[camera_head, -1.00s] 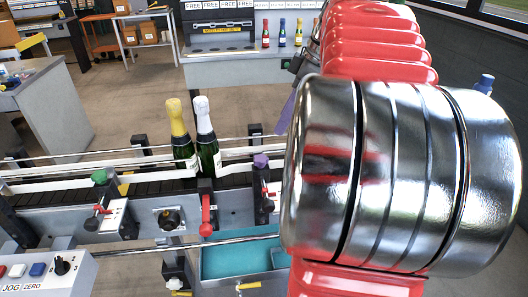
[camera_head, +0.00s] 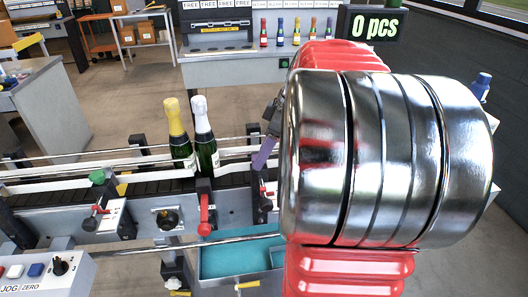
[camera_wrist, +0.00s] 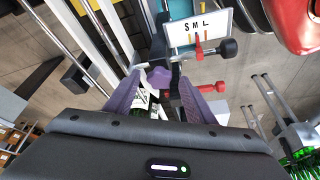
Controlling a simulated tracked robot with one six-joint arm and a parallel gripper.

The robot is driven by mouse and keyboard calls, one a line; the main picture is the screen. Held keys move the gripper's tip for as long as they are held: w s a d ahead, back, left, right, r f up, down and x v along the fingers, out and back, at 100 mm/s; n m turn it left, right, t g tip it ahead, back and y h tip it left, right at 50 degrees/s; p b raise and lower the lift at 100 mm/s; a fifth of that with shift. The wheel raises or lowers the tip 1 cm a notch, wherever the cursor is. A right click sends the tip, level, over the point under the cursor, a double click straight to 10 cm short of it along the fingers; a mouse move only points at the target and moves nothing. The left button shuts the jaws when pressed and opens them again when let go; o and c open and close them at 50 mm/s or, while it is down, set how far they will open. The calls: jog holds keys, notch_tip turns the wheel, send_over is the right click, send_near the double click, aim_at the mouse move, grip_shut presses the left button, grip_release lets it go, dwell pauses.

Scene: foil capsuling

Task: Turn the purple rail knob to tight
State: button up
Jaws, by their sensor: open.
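The purple rail knob (camera_wrist: 158,77) shows in the wrist view between and slightly beyond the fingertips of my gripper (camera_wrist: 159,82). The purple fingers are open, one on each side of the knob; I cannot tell whether either touches it. In the head view one finger of my gripper (camera_head: 264,154) hangs over the right part of the conveyor rail and hides the knob. A white S M L scale plate (camera_wrist: 187,27) with a red pointer (camera_wrist: 197,57) and a black handle (camera_wrist: 228,47) sits beside the knob.
Two bottles, yellow-topped (camera_head: 178,135) and white-topped (camera_head: 204,135), stand on the conveyor left of my gripper. A red lever (camera_head: 205,212) is on the conveyor's front. A green knob (camera_head: 98,177) is further left. A teal bin (camera_head: 230,262) is below.

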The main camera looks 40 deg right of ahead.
jog(key=shift+f, duration=0.15)
jog(key=shift+c, duration=0.3)
jog(key=c, duration=1)
